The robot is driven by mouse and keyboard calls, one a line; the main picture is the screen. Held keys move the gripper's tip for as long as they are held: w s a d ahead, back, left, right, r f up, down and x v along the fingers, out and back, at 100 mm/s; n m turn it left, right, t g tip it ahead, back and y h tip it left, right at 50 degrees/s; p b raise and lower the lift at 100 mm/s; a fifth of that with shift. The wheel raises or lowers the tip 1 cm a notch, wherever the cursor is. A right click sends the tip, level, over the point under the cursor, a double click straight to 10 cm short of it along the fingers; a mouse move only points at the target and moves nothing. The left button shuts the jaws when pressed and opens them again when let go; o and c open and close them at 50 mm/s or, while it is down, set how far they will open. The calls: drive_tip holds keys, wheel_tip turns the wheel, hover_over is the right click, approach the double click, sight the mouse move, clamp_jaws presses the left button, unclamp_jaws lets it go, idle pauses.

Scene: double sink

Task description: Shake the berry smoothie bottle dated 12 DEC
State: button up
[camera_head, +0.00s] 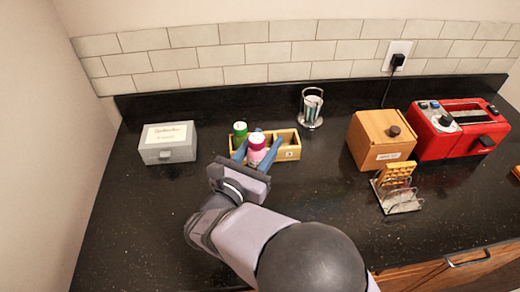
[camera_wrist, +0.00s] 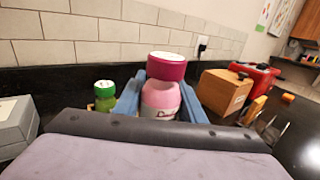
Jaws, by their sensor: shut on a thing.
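A pink bottle with a dark magenta cap and a white top (camera_head: 257,145) stands between the blue fingers of my gripper (camera_head: 255,148). My gripper is shut on this pink bottle, which also shows upright in the wrist view (camera_wrist: 161,98). Its label is mostly cut off, and no date is readable. A green bottle with a white-marked cap (camera_head: 240,129) stands just left of it, in the wooden tray (camera_head: 290,145). The green bottle also shows in the wrist view (camera_wrist: 105,95). I cannot tell whether the pink bottle's base touches the tray.
A grey labelled box (camera_head: 168,143) stands left of the tray. A metal-and-glass holder (camera_head: 312,107) is behind it. A wooden box (camera_head: 381,141), a toast rack (camera_head: 397,188) and a red toaster (camera_head: 458,128) stand right. The left front counter is clear.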

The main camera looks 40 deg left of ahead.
sight(263, 135)
wheel_tip(263, 135, up, 5)
drive_tip(key=shift+d+f, duration=0.15)
drive_tip(key=shift+f, duration=2.35)
wheel_tip(263, 135, up, 5)
drive_tip(key=shift+s+d+f, duration=0.1)
drive_tip(key=shift+d, duration=0.05)
drive_tip(key=f, duration=0.4)
drive_tip(key=shift+a+f, duration=0.25)
drive_tip(key=shift+f, duration=0.1)
